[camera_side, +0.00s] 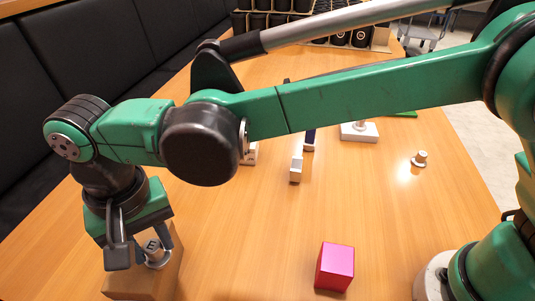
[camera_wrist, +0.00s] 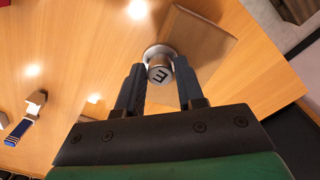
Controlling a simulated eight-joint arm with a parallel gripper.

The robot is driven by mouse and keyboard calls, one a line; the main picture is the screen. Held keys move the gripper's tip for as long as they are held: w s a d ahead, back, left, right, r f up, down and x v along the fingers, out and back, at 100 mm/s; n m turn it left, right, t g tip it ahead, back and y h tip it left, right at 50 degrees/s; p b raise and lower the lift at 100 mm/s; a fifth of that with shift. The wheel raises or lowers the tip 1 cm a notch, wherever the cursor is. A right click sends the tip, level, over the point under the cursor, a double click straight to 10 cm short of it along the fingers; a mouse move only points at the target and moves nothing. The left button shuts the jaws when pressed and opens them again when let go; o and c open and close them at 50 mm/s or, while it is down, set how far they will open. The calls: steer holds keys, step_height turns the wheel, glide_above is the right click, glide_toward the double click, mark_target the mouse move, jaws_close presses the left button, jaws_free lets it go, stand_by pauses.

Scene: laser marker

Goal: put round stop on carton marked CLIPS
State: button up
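The round stop is a silver knob on a wide flange, with a dark letter on its top (camera_wrist: 160,72). In the side view the stop (camera_side: 155,254) is at the top of a brown carton (camera_side: 145,277) at the lower left. In the wrist view it overlaps the edge of the carton (camera_wrist: 205,38); whether it rests there is unclear. My gripper (camera_side: 143,250) points down over the carton. Its fingers stand on both sides of the knob, and a gap shows beside one finger in the side view. In the wrist view my gripper (camera_wrist: 160,80) frames the knob. No CLIPS marking is legible.
A pink box (camera_side: 335,267) stands at front centre. Another small round knob (camera_side: 420,159) stands at the right. A small grey-white block (camera_side: 296,169), a blue upright item (camera_side: 310,140) and a white base (camera_side: 359,132) stand farther back. The table between is clear.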

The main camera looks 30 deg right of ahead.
mark_target(152, 246)
steer(key=shift+o, duration=1.3)
steer(key=shift+r, duration=0.1)
step_height(152, 246, up, 12)
steer(key=f, duration=0.1)
steer(key=w+d+r+t+y, duration=0.15)
steer(key=w+d, duration=0.25)
steer(key=d, duration=0.5)
steer(key=s+d+f+t, duration=0.1)
steer(key=d+f+t, duration=0.1)
steer(key=d, duration=0.6)
steer(key=s+d+f+t+h, duration=0.1)
steer(key=s+d+f, duration=0.1)
steer(key=d, duration=0.6)
steer(key=s+d+f+t, duration=0.2)
steer(key=d+f, duration=0.2)
steer(key=d, duration=0.4)
steer(key=shift+s+f+t, duration=0.25)
steer(key=shift+f+t, duration=0.1)
steer(key=shift+h, duration=0.25)
